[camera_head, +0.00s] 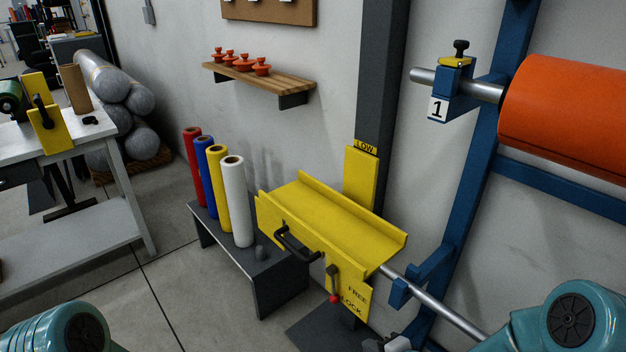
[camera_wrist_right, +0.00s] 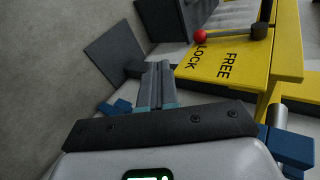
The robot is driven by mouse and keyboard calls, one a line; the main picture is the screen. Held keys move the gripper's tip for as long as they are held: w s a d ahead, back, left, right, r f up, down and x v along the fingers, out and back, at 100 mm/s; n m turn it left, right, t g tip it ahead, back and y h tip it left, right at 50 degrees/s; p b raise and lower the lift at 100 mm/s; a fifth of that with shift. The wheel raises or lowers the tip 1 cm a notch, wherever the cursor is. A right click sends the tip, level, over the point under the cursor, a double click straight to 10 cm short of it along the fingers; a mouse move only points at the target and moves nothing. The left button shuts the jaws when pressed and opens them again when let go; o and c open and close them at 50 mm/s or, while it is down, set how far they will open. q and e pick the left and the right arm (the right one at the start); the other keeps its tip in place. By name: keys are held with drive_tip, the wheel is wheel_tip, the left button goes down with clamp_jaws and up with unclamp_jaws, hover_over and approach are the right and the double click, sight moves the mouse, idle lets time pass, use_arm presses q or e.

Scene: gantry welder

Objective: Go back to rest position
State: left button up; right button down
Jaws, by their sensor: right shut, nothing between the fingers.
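My right gripper (camera_wrist_right: 157,85) is shut and empty in the right wrist view, its two grey fingers together. In the head view only a bit of this gripper (camera_head: 392,344) shows at the bottom edge, below the yellow cradle (camera_head: 345,215). The lock lever (camera_wrist_right: 230,36) with its red knob and the FREE/LOCK plate (camera_wrist_right: 217,62) are beyond and to the right of the fingers, apart from them. My right arm (camera_head: 570,318) is at the lower right. My left arm (camera_head: 70,330) shows at the lower left; its gripper is out of view.
A blue frame (camera_head: 470,180) holds an orange roll (camera_head: 570,115) at the right. A low dark bench (camera_head: 275,275) carries several coloured rolls. A grey table (camera_head: 110,210) stands at the left, a wooden shelf (camera_head: 285,88) behind. The floor (camera_head: 160,300) between table and bench is clear.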

drive_tip(key=s+a+f+n+g+h, duration=0.1)
drive_tip(key=s+f+n+g, duration=0.25)
drive_tip(key=s, duration=0.35)
drive_tip(key=s+a+f+n+g, duration=0.2)
drive_tip(key=s+f+n+g, duration=0.1)
drive_tip(key=s+f, duration=0.3)
drive_tip(key=s+a+f+n+g+h, duration=0.1)
drive_tip(key=s+f+n+g, duration=0.25)
drive_tip(key=s, duration=0.45)
wheel_tip(320, 180, up, 16)
drive_tip(key=n+t+p, duration=0.1)
drive_tip(key=p, duration=1.4)
drive_tip(key=shift+r+p, duration=0.25)
drive_tip(key=shift+p, duration=0.15)
